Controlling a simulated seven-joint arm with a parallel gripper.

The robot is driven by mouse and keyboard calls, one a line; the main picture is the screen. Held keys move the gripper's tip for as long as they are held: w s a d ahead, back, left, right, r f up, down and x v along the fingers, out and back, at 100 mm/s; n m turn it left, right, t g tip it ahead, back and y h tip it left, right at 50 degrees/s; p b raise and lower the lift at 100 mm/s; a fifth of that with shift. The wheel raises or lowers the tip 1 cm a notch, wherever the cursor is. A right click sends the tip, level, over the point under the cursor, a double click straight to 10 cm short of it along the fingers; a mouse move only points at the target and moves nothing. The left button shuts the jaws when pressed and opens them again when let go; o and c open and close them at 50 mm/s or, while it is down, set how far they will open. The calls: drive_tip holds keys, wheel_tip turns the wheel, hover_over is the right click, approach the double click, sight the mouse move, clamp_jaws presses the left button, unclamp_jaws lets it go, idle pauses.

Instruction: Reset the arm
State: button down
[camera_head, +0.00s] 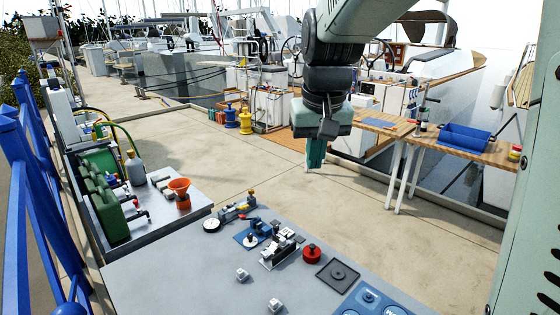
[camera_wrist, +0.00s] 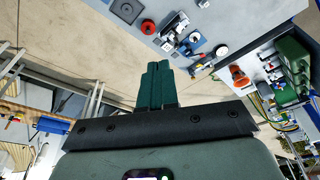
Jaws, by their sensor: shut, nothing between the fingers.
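My gripper (camera_head: 316,155) hangs from the dark wrist near the top middle of the head view, fingers pointing down. Its teal fingers are together and hold nothing. In the wrist view the two fingers (camera_wrist: 158,84) lie side by side with no gap. The gripper is raised in the air, apart from the grey worktop (camera_head: 160,270) and everything on it. My arm comes in from the upper right of the head view.
A wooden table (camera_head: 470,151) carries a blue bin (camera_head: 463,138).

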drive_tip(key=w+a+f+g, duration=0.2)
drive_tip(key=w+a+f, duration=0.3)
drive_tip(key=w+f, duration=0.75)
drive_tip(key=n+g, duration=0.1)
hover_over(272, 249)
wheel_tip(272, 249, down, 14)
drive_tip(key=shift+w+f, duration=0.1)
drive_tip(key=shift+f, duration=3.45)
drive_tip(key=shift+f, duration=1.5)
drive_tip(key=shift+r, duration=0.1)
wheel_tip(272, 249, up, 7)
